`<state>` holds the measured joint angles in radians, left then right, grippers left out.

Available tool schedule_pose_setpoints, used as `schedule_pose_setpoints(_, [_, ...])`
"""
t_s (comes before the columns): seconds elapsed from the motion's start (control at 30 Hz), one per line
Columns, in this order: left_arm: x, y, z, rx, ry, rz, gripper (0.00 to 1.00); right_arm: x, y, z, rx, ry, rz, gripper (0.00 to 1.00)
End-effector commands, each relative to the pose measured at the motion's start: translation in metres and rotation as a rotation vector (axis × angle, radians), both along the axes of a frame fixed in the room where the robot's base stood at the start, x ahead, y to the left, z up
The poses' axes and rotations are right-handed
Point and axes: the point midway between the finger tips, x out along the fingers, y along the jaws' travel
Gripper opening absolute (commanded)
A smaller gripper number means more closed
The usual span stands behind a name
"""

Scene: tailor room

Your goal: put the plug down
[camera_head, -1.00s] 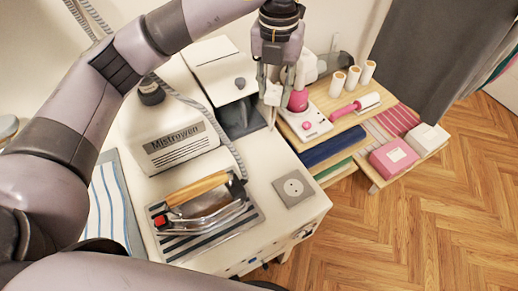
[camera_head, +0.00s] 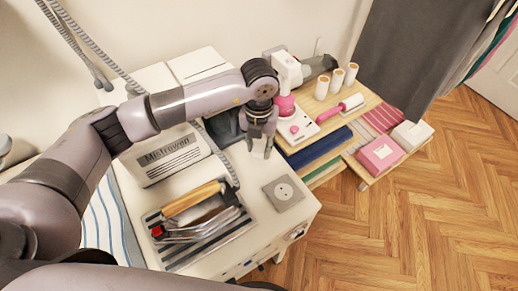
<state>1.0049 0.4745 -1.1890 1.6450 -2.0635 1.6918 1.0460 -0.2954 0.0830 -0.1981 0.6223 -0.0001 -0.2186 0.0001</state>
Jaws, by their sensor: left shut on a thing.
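My left gripper (camera_head: 261,150) points down over the white ironing station top, between the iron and the pink-and-white machine. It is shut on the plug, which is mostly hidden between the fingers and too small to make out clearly. A grey square socket plate (camera_head: 284,193) lies on the near right corner of the station, nearer the camera than the gripper. The fingertips are close to the white surface; I cannot tell whether the plug touches it. My right gripper is not in view.
An iron (camera_head: 200,208) with a wooden handle rests on a striped plate, left of the socket. A white Mistrowen box (camera_head: 172,158) stands behind it. A pink-and-white machine (camera_head: 288,75), thread spools (camera_head: 337,80) and boxes (camera_head: 381,155) occupy the shelf at right. White surface around the socket is clear.

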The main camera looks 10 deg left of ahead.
Motion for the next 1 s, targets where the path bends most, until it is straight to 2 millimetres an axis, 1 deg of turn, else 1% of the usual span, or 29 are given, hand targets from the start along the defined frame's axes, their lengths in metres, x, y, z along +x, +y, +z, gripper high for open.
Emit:
schedule_pose_setpoints(0.1, [-0.001, 0.000, -0.018, 0.001, 0.005, 0.000, 0.00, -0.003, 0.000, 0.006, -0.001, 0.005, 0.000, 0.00])
schedule_pose_setpoints(0.2, [-0.001, 0.000, -0.029, 0.000, 0.003, 0.000, 0.00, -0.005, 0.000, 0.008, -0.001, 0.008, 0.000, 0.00])
schedule_pose_setpoints(0.47, [0.000, 0.000, -0.031, 0.000, 0.001, -0.001, 0.00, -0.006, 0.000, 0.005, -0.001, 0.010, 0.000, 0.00])
schedule_pose_setpoints(0.87, [0.000, 0.000, -0.043, 0.001, 0.001, 0.000, 0.00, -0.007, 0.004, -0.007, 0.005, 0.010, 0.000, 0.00])
schedule_pose_setpoints(0.9, [0.000, 0.000, -0.043, 0.001, 0.001, 0.000, 0.30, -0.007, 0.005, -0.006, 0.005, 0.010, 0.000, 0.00])
schedule_pose_setpoints(1.0, [0.000, 0.000, -0.042, 0.001, 0.001, 0.000, 0.36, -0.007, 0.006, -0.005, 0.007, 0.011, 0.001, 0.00])
